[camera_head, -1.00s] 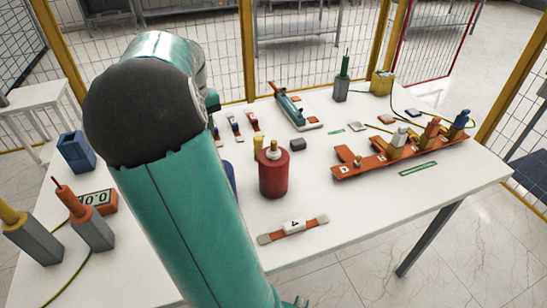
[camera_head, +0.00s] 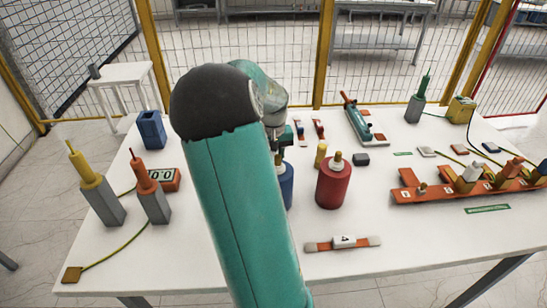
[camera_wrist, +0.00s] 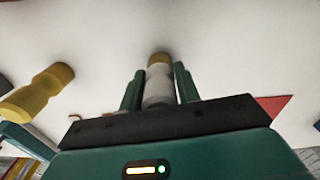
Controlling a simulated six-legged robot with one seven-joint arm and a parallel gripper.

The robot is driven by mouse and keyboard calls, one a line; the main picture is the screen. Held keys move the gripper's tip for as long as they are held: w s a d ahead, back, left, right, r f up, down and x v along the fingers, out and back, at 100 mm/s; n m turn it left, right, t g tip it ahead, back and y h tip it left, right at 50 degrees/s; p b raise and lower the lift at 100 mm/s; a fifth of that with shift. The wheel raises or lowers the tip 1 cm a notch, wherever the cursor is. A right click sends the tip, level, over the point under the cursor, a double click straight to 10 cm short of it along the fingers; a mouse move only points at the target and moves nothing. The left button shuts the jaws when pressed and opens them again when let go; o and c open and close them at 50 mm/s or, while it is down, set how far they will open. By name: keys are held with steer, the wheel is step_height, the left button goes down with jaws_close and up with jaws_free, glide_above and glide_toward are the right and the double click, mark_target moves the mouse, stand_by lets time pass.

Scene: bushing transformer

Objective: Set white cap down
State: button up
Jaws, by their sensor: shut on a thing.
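In the wrist view, the white cap (camera_wrist: 158,88), with a brass-coloured end, stands between the two green fingers of my gripper (camera_wrist: 158,82). My gripper is shut on it. The brass end points toward a pale surface; I cannot tell whether it touches. In the head view my arm hides the held cap and most of the gripper, beside a partly hidden blue cylinder (camera_head: 286,188).
A red cylinder (camera_head: 333,187) with a white and brass top stands right of my arm, by a small yellow piece (camera_head: 320,155). An orange board (camera_head: 435,194) with fittings lies at right.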

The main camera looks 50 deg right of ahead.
steer(key=o, duration=1)
steer(key=shift+f, duration=0.15)
step_height(320, 180, up, 12)
steer(key=shift+r, duration=0.2)
